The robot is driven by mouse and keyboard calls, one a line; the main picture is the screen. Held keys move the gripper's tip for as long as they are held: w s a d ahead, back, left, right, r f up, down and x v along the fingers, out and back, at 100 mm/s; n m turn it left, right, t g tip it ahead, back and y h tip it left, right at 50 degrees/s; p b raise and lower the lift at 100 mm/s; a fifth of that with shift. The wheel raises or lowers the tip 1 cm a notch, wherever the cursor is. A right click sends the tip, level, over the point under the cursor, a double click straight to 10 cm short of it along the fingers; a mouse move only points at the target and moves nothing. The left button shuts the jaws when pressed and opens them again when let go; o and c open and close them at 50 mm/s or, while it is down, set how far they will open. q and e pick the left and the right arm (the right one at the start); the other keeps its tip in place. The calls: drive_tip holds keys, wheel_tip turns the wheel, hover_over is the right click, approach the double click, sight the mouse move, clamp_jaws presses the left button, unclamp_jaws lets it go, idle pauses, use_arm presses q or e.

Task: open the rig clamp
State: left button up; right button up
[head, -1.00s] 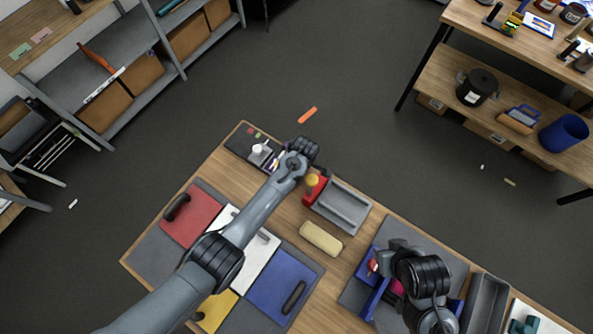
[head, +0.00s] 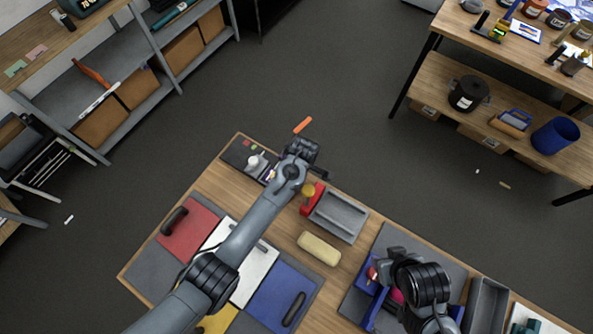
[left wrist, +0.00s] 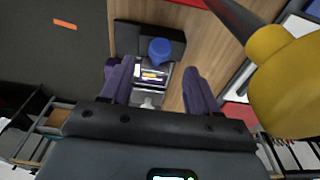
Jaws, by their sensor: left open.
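A red clamp-like fixture (head: 311,201) with a yellow knob (head: 308,191) sits at the end of a grey tray (head: 339,216); I take it for the rig clamp, but cannot tell its state. In the left wrist view a yellow knob (left wrist: 285,85) on a dark lever looms large at the right, outside the fingers. My left gripper (left wrist: 158,68) is open and empty, just beyond the red fixture in the head view (head: 300,151). My right gripper (head: 377,263) is beside a blue holder (head: 369,300); its fingers are hidden.
A dark tray (head: 237,153) with small items lies at the table's far left corner. Red (head: 190,226), white (head: 250,262) and blue (head: 283,291) panels lie near the left arm. A cream block (head: 319,248) lies mid-table. An orange piece (head: 302,126) shows beyond the edge.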

use_arm(q)
drive_tip(key=shift+s+d+r, duration=0.1)
drive_tip(key=shift+r, duration=0.95)
drive_tip(key=shift+s+d+r, duration=0.1)
drive_tip(key=shift+r, duration=0.95)
use_arm(e)
drive_tip(key=shift+f, duration=0.15)
drive_tip(key=shift+d, duration=0.1)
